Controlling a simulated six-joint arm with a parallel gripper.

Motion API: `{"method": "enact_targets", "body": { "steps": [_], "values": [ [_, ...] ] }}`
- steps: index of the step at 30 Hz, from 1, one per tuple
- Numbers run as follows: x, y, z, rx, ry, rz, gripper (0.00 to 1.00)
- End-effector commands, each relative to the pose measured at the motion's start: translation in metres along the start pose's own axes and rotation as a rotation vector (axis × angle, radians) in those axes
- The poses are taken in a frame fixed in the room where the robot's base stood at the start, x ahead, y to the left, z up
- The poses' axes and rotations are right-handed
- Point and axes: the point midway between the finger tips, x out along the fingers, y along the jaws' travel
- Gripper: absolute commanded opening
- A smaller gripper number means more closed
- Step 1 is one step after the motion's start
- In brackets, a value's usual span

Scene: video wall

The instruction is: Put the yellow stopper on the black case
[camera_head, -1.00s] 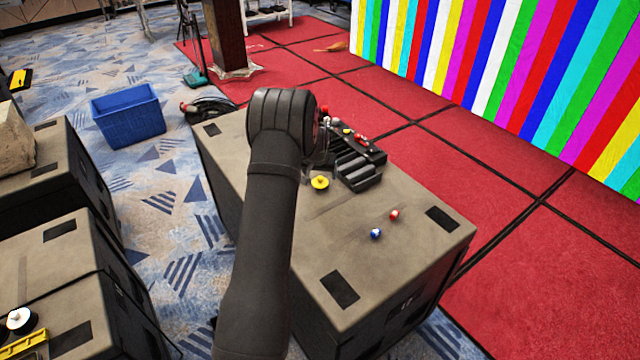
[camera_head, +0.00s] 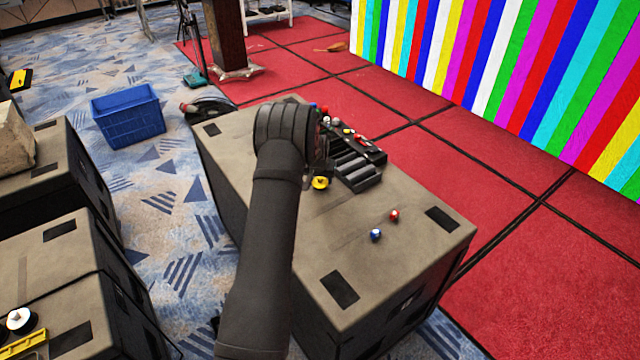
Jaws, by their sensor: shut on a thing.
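The yellow stopper (camera_head: 320,184) is at the left side of the black case, on or just above the grey top of the large box; I cannot tell which. My gripper (camera_head: 321,177) is mostly hidden behind my dark arm. Its tip is at the stopper's top and is shut on it. The black case (camera_head: 366,181) has several long open compartments and lies to the right of the gripper. Small red, white and yellow pieces sit along its far part, which my arm partly hides.
A blue-and-white piece (camera_head: 376,234) and a red-and-white piece (camera_head: 394,215) stand on the large box (camera_head: 300,245), nearer the front. The box top around them is clear. A blue crate (camera_head: 128,116) is on the floor at left. A striped video wall (camera_head: 520,80) stands at right.

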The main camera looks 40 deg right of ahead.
Motion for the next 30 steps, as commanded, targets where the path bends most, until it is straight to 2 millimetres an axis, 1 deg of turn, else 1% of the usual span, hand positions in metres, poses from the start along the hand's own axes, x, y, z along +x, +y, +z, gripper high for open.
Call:
{"method": "enact_targets", "body": {
  "steps": [6,10,14,17,18,24,30],
  "values": [
    [-0.001,0.0,-0.001,0.0,0.0,0.0,0.28],
    [-0.007,0.0,-0.003,0.0,0.001,0.0,0.28],
    [-0.022,0.0,-0.01,0.0,0.003,0.001,0.28],
    [-0.041,0.0,-0.018,0.0,0.004,0.001,0.28],
    [-0.046,0.01,-0.014,0.004,0.0,0.002,0.28],
    [-0.08,0.051,-0.004,0.005,0.0,0.002,0.28],
    [-0.107,0.084,0.004,0.004,0.0,0.002,0.28]
  ]
}}
